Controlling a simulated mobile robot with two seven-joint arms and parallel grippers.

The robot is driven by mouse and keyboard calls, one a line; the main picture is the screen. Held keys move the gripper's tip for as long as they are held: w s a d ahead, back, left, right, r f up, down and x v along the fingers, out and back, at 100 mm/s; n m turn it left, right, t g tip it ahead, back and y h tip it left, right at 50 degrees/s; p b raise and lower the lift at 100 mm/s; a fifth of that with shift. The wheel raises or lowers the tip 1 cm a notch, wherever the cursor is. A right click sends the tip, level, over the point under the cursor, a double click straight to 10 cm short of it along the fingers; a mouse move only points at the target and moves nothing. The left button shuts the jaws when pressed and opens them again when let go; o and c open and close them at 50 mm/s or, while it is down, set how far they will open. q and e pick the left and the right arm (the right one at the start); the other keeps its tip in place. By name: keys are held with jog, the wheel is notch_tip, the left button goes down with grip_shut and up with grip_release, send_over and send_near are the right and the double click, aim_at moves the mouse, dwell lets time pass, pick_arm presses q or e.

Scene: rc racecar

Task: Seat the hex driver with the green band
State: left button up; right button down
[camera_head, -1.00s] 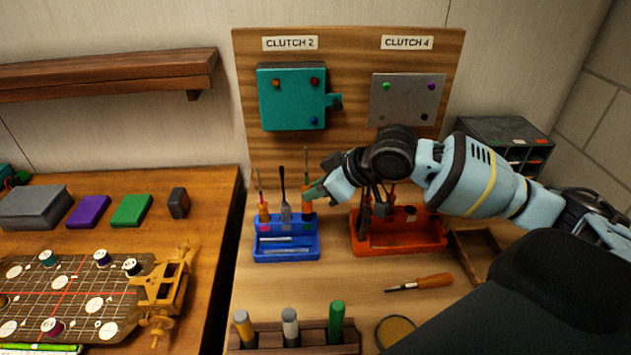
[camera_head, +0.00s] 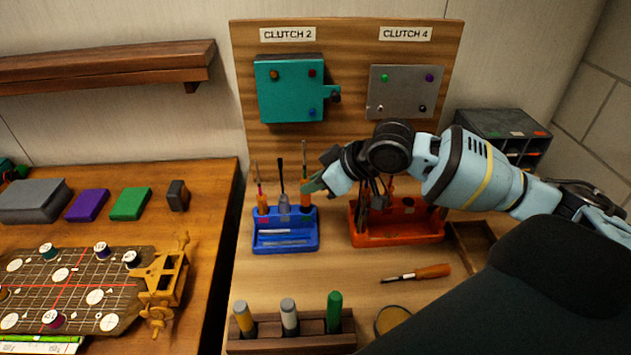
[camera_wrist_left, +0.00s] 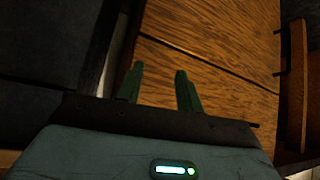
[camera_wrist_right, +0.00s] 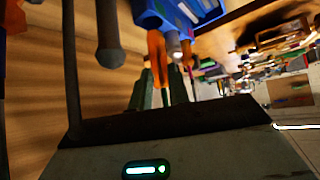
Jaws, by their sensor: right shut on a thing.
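My right gripper (camera_head: 308,190) is shut on an orange-handled driver (camera_head: 306,201), whose thin shaft points up, at the right end of the blue rack (camera_head: 286,241). The handle (camera_wrist_right: 157,52) shows between the fingers in the right wrist view, close to the rack (camera_wrist_right: 184,12). A green band cannot be told apart from the green fingertips, and the handle's seating in the rack is hidden. To its left stand a grey-handled driver (camera_head: 284,206) and an orange-handled one (camera_head: 263,205). My left gripper (camera_wrist_left: 158,84) is open and empty, seen only in its wrist view.
An orange-red rack (camera_head: 398,232) with tools stands right, under my right forearm. A loose orange-handled screwdriver (camera_head: 432,271) lies before it. A wooden holder (camera_head: 267,332) with several capped markers stands in front. The clutch board (camera_head: 345,100) rises behind.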

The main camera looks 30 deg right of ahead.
pick_arm(q)
jog(key=shift+w+r, duration=0.25)
jog(key=shift+r, duration=0.05)
pick_arm(e)
jog(key=shift+r, duration=0.1)
pick_arm(q)
jog(key=shift+d, duration=0.15)
jog(key=shift+w+r+p, duration=0.35)
jog(key=shift+w+r, duration=0.05)
jog(key=shift+r, duration=0.05)
jog(key=shift+a, duration=0.2)
dwell(0.4)
jog(key=shift+w+d+r+t, duration=0.1)
jog(key=shift+w+r+t, duration=0.1)
jog(key=shift+t, duration=0.1)
jog(key=shift+w+d+r, duration=0.1)
jog(key=shift+r, duration=0.15)
jog(key=shift+a+f, duration=0.2)
pick_arm(e)
jog(key=shift+f, duration=0.45)
pick_arm(q)
jog(key=shift+s+d+f, duration=0.2)
jog(key=shift+s, duration=0.1)
pick_arm(e)
jog(key=shift+f, duration=0.8)
